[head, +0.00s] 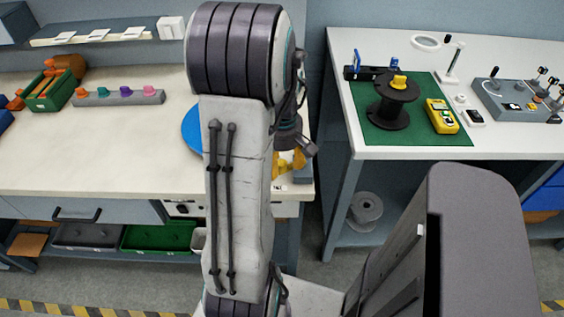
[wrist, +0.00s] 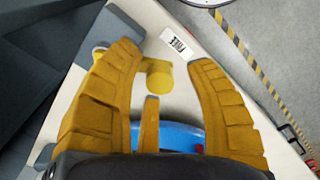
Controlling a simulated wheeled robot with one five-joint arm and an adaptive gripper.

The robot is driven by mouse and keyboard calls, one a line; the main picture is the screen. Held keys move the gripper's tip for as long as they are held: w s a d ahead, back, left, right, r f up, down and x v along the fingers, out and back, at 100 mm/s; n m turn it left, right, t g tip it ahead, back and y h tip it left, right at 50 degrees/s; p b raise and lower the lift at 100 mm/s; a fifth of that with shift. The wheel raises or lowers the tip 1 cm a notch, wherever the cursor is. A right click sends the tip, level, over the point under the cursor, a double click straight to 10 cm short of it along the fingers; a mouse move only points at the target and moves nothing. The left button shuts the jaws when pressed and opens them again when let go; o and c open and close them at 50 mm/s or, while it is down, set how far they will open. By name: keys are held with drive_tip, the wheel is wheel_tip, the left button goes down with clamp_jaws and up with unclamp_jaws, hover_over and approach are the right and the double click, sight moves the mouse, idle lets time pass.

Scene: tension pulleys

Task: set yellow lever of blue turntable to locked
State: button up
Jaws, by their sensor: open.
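The blue turntable (head: 192,129) sits on the left bench, mostly hidden behind my arm in the head view. In the wrist view part of its blue disc (wrist: 178,137) shows low between my fingers, with a small red mark at its right. A bright yellow round knob (wrist: 158,76), which looks like the lever's end, is between the fingers near their tips. A narrow ochre bar below it is finger-coloured; I cannot tell whether it is a finger or the lever. My gripper (wrist: 163,61) is open around the knob, with visible gaps on both sides. The lever's setting is unclear.
A white label (wrist: 178,40) lies beyond the knob. The left bench (head: 110,165) holds a green bin (head: 50,90) and a grey peg rail (head: 118,97). The right bench has a green mat (head: 400,137) with a black spool (head: 394,100).

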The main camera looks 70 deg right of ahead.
drive_tip(key=shift+c, duration=0.3)
clamp_jaws()
